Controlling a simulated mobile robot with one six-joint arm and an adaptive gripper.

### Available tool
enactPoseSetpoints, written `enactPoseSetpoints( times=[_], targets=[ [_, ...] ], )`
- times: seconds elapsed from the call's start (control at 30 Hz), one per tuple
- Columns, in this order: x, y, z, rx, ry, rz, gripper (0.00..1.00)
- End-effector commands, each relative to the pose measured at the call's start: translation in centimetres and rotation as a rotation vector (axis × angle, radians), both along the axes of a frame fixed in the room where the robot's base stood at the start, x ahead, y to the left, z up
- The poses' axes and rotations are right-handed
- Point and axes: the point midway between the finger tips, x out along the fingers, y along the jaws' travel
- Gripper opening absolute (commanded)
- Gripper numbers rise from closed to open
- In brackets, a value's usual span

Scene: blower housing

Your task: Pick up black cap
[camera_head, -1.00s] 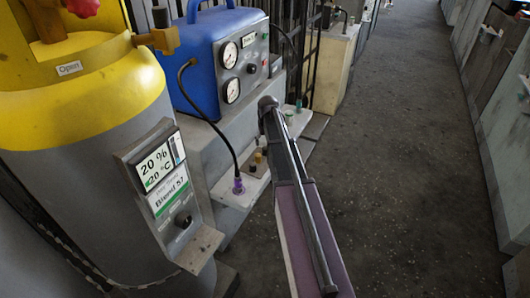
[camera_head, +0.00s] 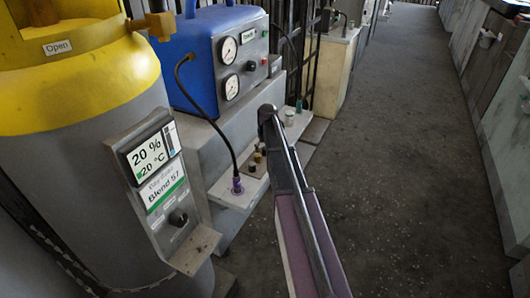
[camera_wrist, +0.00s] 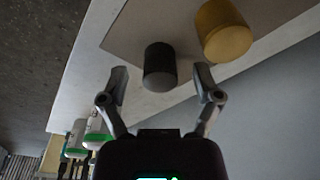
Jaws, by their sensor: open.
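The black cap (camera_wrist: 160,67) is a short dark cylinder in the middle of the wrist view, standing on a light ledge. My gripper (camera_wrist: 159,80) is open, with one finger on each side of the cap in the picture. The cap lies at or just beyond the fingertips; I cannot tell whether they touch it. In the head view, a small black cap (camera_head: 252,168) shows on the ledge beside a yellow cap (camera_head: 258,157). My arm reaches close by on its right, and my fingers cannot be made out there.
The yellow cap (camera_wrist: 223,30) stands close to the right finger. Green-and-white fittings (camera_wrist: 97,132) lie to the lower left. A hose with a purple connector (camera_head: 237,186) meets the ledge. A gas cylinder (camera_head: 75,190) and blue machine (camera_head: 200,55) flank it; the floor at right is clear.

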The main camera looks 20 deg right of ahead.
Motion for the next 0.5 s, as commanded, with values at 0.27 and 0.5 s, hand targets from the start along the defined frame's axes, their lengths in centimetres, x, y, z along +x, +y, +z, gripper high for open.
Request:
enactPoseSetpoints(
  times=[0.27, 0.5],
  targets=[
    [0.01, 0.04, 0.0, 0.0, 0.0, 0.001, 0.82],
    [0.01, 0.06, 0.0, 0.0, 0.0, 0.001, 0.23]
  ],
)
